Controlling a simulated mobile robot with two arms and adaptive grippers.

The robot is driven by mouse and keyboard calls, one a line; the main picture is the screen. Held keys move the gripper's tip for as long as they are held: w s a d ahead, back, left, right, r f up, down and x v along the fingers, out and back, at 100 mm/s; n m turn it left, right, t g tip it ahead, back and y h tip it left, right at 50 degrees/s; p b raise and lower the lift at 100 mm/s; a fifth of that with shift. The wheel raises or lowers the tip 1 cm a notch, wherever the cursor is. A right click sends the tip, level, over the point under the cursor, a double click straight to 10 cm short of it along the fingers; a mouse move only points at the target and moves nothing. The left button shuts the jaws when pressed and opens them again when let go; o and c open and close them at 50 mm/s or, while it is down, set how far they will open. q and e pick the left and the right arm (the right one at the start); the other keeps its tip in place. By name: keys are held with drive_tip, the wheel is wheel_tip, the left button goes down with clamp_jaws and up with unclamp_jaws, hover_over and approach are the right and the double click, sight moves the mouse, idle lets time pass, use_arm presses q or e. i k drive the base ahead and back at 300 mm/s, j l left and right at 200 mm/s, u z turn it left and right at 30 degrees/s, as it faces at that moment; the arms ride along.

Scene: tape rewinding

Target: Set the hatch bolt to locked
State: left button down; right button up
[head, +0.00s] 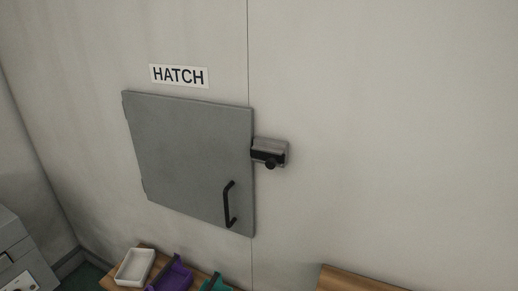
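The grey hatch door (188,155) is on the wall and looks closed, under a white sign (179,76) reading HATCH. It has a black handle (229,205) near its lower right. The hatch bolt (269,153) is a small grey housing with a dark front and a round black knob (270,163), mounted just right of the door's right edge. I cannot tell from this view whether the bolt reaches across to the door. Neither of my grippers shows in the head view.
A wooden surface (115,284) at the bottom holds a white tray (136,266), a purple tray (171,277) and a teal tray (216,285). Another wooden surface (350,281) is at the lower right. A grey machine (17,252) stands at lower left. The wall right of the bolt is bare.

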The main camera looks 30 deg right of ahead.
sight(272, 160)
drive_tip(key=z, duration=1.1)
